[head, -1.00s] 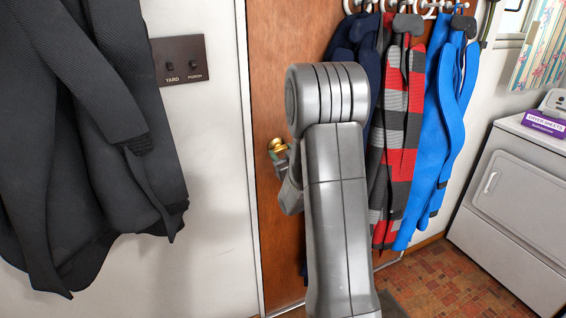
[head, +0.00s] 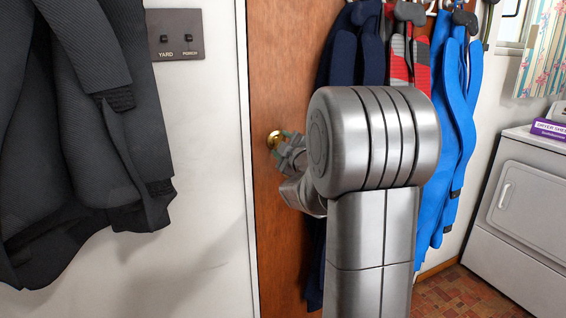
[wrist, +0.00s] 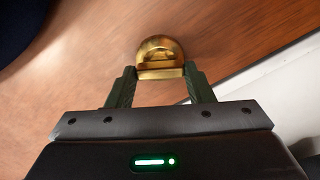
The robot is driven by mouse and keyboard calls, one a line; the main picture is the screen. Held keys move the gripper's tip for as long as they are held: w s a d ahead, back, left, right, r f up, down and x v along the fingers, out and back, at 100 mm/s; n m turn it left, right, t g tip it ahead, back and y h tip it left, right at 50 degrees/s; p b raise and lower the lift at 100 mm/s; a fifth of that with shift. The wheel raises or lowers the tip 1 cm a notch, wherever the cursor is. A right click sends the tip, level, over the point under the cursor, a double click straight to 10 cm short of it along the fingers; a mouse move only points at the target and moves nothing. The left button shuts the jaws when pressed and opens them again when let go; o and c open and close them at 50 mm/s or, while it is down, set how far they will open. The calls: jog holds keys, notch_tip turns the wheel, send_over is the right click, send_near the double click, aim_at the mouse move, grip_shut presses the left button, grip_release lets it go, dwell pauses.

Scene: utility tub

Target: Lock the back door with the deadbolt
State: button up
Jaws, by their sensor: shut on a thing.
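The back door (head: 270,60) is a brown wood panel next to a white frame. A round brass deadbolt fitting (head: 273,138) sits near its left edge. In the wrist view the brass piece (wrist: 160,52) has a flat bar-like lower part between my two dark green fingers. My gripper (wrist: 159,76) is shut on this brass turn piece, with the fingers on either side of it. In the head view my gripper (head: 284,147) is at the fitting, partly hidden by my own wrist and arm. I cannot tell how far the bolt is thrown.
Dark coats (head: 85,140) hang on the left wall beside a brown switch plate (head: 174,35). Navy, red-and-grey and blue garments (head: 455,120) hang from hooks on the door. A white dryer (head: 520,215) stands at the right. My arm covers the middle of the head view.

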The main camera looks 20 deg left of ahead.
jog(key=n+b, duration=0.1)
jog(key=b, duration=0.1)
jog(key=n+b, duration=0.2)
jog(key=shift+f, duration=0.3)
jog(key=shift+c, duration=0.2)
jog(key=shift+r+n+b, duration=0.2)
jog(key=shift+n+b, duration=1)
jog(key=shift+n, duration=0.5)
jog(key=o, duration=1)
jog(key=p+v, duration=0.1)
jog(key=v, duration=1.2)
jog(key=shift+s+d+p, duration=0.2)
jog(key=shift+s+p, duration=0.1)
